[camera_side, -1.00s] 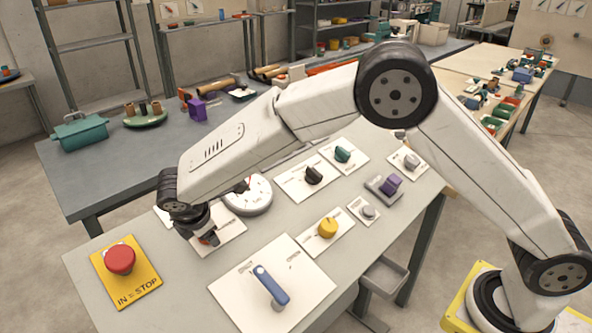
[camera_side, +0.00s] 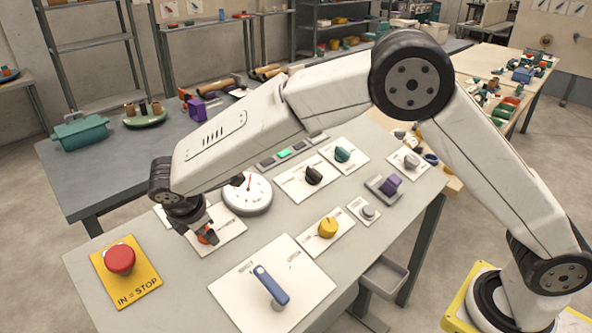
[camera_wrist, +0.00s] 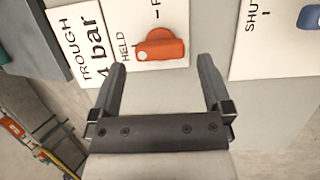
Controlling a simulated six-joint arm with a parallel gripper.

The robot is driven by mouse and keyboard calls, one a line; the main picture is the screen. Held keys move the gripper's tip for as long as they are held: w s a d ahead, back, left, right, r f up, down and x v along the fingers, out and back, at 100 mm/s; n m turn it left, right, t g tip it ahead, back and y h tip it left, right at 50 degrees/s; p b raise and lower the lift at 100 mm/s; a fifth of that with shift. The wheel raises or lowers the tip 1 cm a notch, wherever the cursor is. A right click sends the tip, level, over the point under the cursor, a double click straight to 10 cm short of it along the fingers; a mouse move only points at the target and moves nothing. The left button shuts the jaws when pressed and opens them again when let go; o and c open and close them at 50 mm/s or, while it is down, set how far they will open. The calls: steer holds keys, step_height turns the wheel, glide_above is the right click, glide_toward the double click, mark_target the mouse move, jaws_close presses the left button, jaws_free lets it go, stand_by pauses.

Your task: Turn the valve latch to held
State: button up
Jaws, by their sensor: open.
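The orange valve latch (camera_wrist: 160,47) sits on a white plate (camera_wrist: 178,60) in the wrist view. HELD is printed left of it, and another label, partly cut off, is above it. Its grip bar lies roughly across the picture, its narrower end towards HELD. In the side view the latch (camera_side: 208,238) is partly hidden by my gripper (camera_side: 203,230). My gripper (camera_wrist: 162,64) is open and empty. Its fingertips are spread wider than the latch and appear just short of it in the wrist view; I cannot tell the height gap.
A blue lever (camera_side: 270,285) on a large white plate stands at the front. A red stop button (camera_side: 121,259) is left of my gripper, a round gauge (camera_side: 248,195) behind it. A yellow knob (camera_side: 328,227) is to the right. Bare grey panel lies between the plates.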

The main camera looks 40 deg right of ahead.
steer(key=shift+v, duration=2.45)
steer(key=s+d+f+m+y, duration=0.1)
steer(key=s+d+f+m, duration=0.1)
steer(key=s+d+m, duration=0.6)
steer(key=s+d+f+m+y, duration=0.2)
steer(key=s+d+m, duration=0.7)
steer(key=d, duration=0.8)
steer(key=s+f, duration=0.1)
steer(key=s, duration=0.2)
steer(key=shift+f+m+g+y, duration=0.15)
steer(key=shift+m+g+y, duration=0.15)
steer(key=shift+g, duration=0.1)
